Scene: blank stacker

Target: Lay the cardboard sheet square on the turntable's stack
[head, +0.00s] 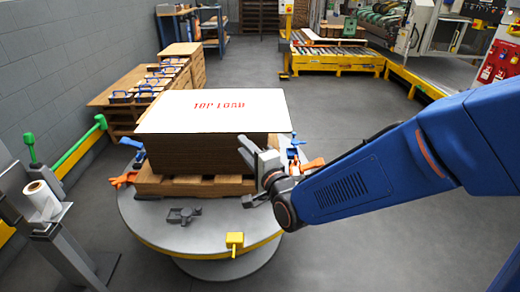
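The stack stands on a wooden pallet (190,186). My gripper (252,152) is at the stack's front right, below the sheet's front right corner. Its fingertips are small and partly merge with the stack, so its opening and any contact are unclear.
Orange and blue clamps (123,180) sit around the turntable rim. A dark grey clamp (184,215) and a yellow block (235,240) are at its front. A post with a white roll (42,200) stands left. Pallets with blue-handled items (150,88) are behind. Floor at right is clear.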

